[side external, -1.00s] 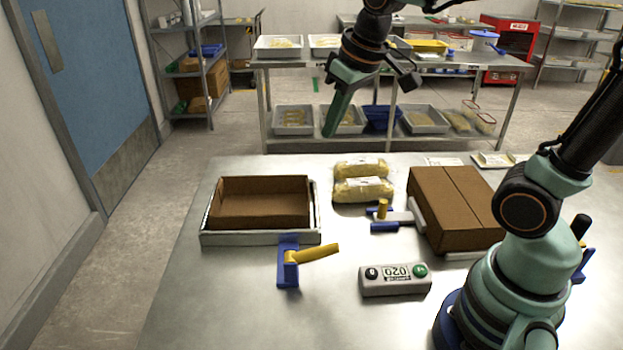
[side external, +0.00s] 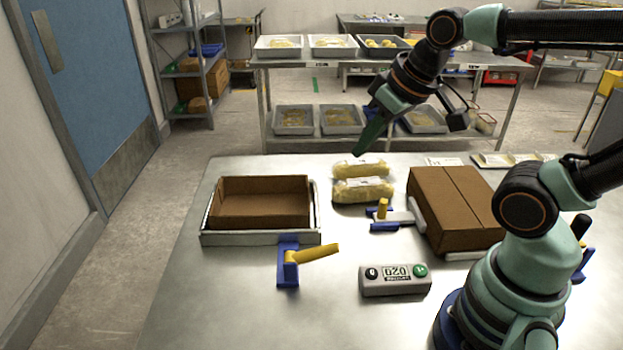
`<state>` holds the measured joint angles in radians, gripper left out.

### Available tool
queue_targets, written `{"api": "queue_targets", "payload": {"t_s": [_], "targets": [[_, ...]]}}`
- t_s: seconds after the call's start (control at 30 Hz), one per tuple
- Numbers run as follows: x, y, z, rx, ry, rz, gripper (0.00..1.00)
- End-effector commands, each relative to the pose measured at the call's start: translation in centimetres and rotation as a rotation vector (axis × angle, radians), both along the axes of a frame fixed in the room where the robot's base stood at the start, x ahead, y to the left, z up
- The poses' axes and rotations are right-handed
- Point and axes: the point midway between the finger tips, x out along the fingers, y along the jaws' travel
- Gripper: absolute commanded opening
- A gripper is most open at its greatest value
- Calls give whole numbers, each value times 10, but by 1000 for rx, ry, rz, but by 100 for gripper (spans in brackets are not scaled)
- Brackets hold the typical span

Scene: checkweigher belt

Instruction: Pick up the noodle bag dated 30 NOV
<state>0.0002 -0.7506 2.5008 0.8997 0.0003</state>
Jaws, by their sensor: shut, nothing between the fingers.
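Two yellow noodle bags lie on the steel table, one behind the other, left of the closed carton. The front noodle bag (side external: 362,190) shows whole. The rear noodle bag (side external: 347,169) is partly hidden by the front one and by my gripper. The dates on them are too small to read, so I cannot tell which says 30 NOV. My gripper (side external: 359,152) points down and left, its shut, empty tips in the picture just above the rear bag. I cannot tell whether the tips touch it.
An open brown box (side external: 260,222) sits in a metal tray at left. A blue clamp with a yellow lever (side external: 288,262) stands before it. A closed carton (side external: 455,208), a smaller blue-yellow clamp (side external: 383,212) and a button box (side external: 394,280) are nearby. The front left table is clear.

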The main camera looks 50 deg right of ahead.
Motion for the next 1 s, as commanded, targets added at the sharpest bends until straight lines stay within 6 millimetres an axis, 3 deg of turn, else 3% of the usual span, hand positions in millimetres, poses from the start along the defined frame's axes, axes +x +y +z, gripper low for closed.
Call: {"api": "queue_targets", "payload": {"t_s": [0.43, 0.47, 0.67, 0.7, 1.0], "targets": [[0, 0, 0, 0, 0, 0, 0], [0, 0, 0, 0, 0, 0, 4], [0, 0, 0, 0, 0, 0, 80], [0, 0, 0, 0, 0, 0, 84], [1, -1, 1, 3, 2, -8, 84]]}}
